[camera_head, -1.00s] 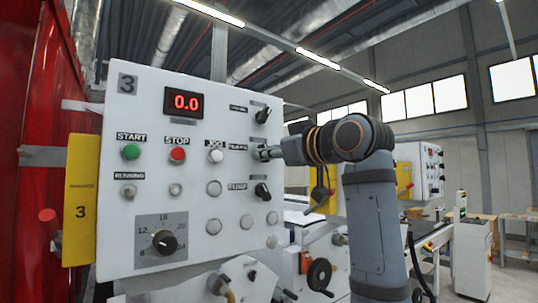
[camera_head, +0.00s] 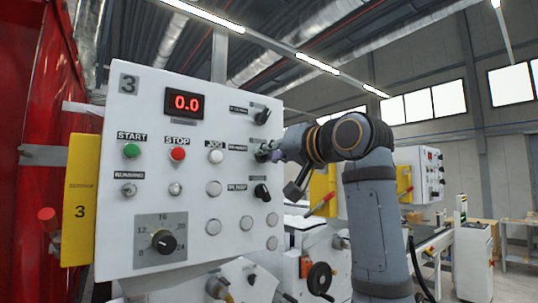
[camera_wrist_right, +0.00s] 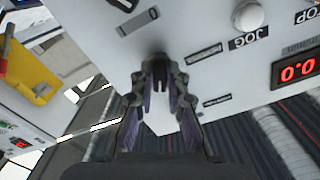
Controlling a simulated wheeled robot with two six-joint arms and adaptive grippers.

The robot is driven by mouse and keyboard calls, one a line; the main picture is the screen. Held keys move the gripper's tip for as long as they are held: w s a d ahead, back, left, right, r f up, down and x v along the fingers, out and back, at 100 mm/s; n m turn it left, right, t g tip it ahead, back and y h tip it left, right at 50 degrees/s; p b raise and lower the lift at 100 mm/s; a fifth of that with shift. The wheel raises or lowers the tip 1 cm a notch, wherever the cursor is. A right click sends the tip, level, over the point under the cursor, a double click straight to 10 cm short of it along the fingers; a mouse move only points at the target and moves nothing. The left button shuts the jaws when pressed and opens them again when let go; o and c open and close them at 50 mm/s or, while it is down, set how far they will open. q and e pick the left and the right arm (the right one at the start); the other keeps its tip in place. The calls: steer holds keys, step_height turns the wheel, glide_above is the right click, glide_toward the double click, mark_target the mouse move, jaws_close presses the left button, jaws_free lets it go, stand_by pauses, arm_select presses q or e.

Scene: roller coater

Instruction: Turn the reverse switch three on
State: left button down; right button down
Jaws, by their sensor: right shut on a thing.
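The white control panel (camera_head: 150,100) of machine 3 faces me. In its right column are three black rotary switches: an upper one (camera_head: 262,116), a middle one behind my right gripper, and a lower one (camera_head: 262,192) by the PUMP label. My right gripper (camera_head: 268,152) comes in from the right at the middle switch, beside a small label too blurred to read. In the right wrist view, the gripper's two fingers (camera_wrist_right: 160,100) are closed around this dark switch (camera_wrist_right: 158,66), mostly hidden between the fingertips. My left gripper is not in view.
The panel also has a green START button (camera_head: 131,151), a red STOP button (camera_head: 177,154), a white JOG button (camera_head: 215,156), a dial (camera_head: 164,241) and a red 0.0 display (camera_head: 184,103). A yellow plate (camera_head: 81,200) stands at the left edge. Another machine's panel (camera_head: 428,172) is behind.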

steer(key=shift+f+m, duration=0.15)
steer(key=shift+m, duration=0.15)
stand_by(0.4)
steer(key=c, duration=1.3)
jaws_free()
steer(key=shift+c, duration=0.2)
steer(key=v, duration=1.2)
